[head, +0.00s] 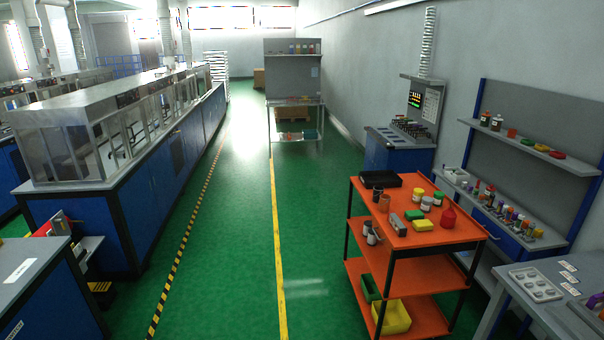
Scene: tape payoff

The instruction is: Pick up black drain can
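An orange cart (452,238) stands at the right of the aisle in the head view. A small dark can (377,193) stands upright near the left edge of its top shelf; it looks like the black drain can, but it is too small to be sure. A black tray (381,180) lies just behind it, and an orange-brown cup (384,204) stands just in front. Neither of my grippers is in view.
The cart top also holds several jars, a yellow block (422,226) and a red bottle (448,217). A yellow bin (394,317) sits on its bottom shelf. A grey table (510,307) stands at the right front. The green floor (240,240) left of the cart is clear.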

